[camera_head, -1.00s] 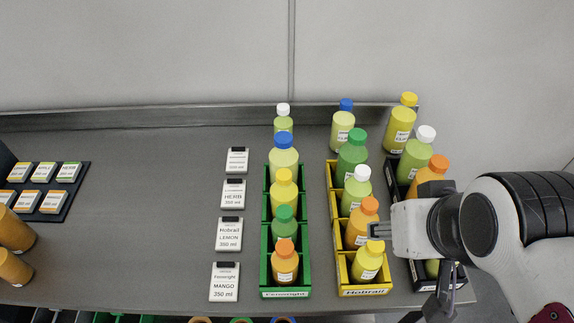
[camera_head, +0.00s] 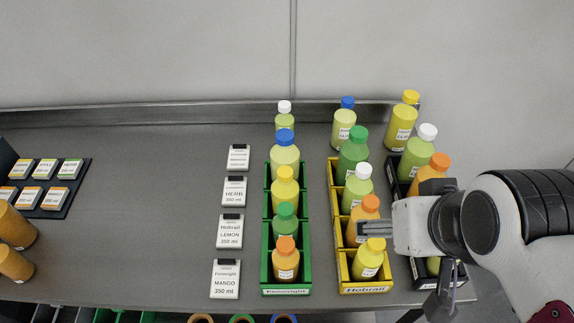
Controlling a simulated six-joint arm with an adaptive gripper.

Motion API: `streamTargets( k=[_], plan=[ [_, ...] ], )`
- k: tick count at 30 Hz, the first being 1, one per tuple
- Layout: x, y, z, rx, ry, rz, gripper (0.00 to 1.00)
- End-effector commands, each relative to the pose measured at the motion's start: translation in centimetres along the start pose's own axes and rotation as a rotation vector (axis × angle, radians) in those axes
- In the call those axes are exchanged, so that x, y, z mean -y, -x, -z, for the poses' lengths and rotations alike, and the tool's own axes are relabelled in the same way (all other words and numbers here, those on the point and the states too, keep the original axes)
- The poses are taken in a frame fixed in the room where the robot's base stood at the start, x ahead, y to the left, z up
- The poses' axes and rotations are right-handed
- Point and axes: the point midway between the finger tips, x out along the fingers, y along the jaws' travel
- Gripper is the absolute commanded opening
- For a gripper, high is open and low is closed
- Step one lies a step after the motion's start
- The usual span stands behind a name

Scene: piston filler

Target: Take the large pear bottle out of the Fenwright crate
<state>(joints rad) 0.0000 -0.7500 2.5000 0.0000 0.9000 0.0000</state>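The green Fenwright crate (camera_head: 288,292) stands upright in the middle of the bench. A row of bottles runs along it: orange-capped (camera_head: 286,261) in front, then green-capped (camera_head: 285,220), yellow-capped (camera_head: 285,187) and a large blue-capped bottle (camera_head: 285,156). A smaller white-capped bottle (camera_head: 284,115) is at the back. Their labels are too small or hidden, so I cannot tell which is pear. My gripper (camera_head: 359,229) points left over the yellow Hobrail crate (camera_head: 366,290), right of and apart from the Fenwright crate. I cannot tell whether its fingers are apart.
The Hobrail crate holds several bottles, and a dark crate (camera_head: 431,282) with more stands right, partly behind my arm. Cards (camera_head: 226,278) line the left side of the Fenwright crate. A label tray (camera_head: 71,196) and orange bottles (camera_head: 14,265) are far left. Bare bench lies between.

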Motion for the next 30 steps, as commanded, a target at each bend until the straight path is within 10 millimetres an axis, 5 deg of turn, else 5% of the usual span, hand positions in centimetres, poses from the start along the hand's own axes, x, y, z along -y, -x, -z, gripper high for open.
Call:
streamTargets(
  k=[14, 30],
  plan=[
    [0.3, -0.2, 0.9, 0.004, 0.011, 0.008, 0.69],
    [3.6, -3.6, 8.2, 0.024, 0.100, 0.066, 0.69]
  ],
)
